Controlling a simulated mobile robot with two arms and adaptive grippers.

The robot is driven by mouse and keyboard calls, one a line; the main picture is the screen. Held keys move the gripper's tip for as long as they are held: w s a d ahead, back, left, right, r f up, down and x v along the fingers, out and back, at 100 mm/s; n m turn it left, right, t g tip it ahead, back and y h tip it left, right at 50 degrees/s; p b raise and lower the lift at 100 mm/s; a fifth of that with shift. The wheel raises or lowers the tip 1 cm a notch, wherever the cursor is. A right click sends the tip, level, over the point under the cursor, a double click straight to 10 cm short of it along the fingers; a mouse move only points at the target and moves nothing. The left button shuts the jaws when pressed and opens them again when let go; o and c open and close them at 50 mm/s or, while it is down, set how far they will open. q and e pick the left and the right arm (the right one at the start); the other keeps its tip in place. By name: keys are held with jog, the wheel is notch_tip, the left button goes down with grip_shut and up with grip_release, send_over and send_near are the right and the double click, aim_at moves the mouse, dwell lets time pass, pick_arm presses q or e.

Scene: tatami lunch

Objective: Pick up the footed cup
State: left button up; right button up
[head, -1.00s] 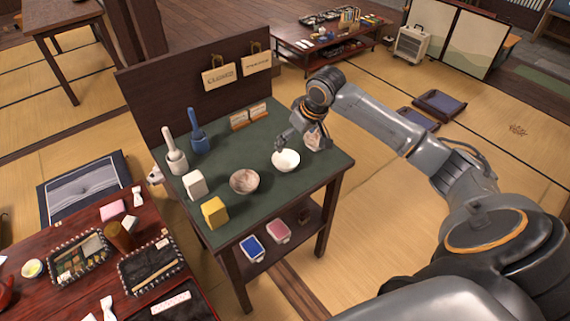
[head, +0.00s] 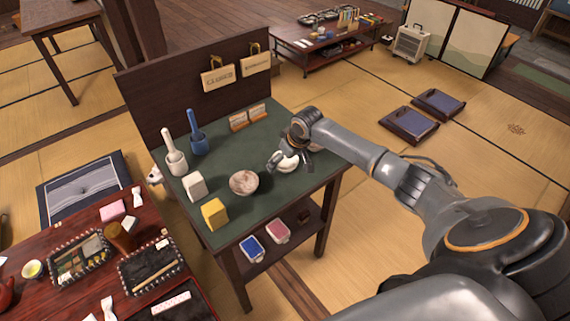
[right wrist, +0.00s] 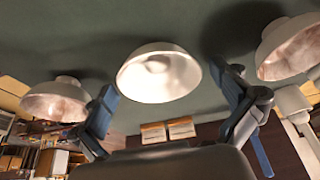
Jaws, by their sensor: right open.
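A white, rounded cup (head: 287,165) stands on the green-topped side table (head: 285,192), partly covered by my right gripper (head: 290,161). In the right wrist view, the white cup (right wrist: 158,74) lies between the two spread fingers of the right gripper (right wrist: 170,98), with a gap on both sides. The gripper is open and empty. A marbled pinkish vessel with a small foot (right wrist: 57,100) is left of the fingers there. Another marbled bowl (right wrist: 290,48) is at the right; it also shows in the head view (head: 244,182). I cannot tell a foot on the white cup. My left gripper is out of view.
Small signs (head: 248,116) stand before the upright back panel (head: 195,85). The table's front right is clear.

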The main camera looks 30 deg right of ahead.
jog(key=shift+f, duration=0.1)
jog(key=c, duration=1.2)
jog(key=shift+o, duration=0.2)
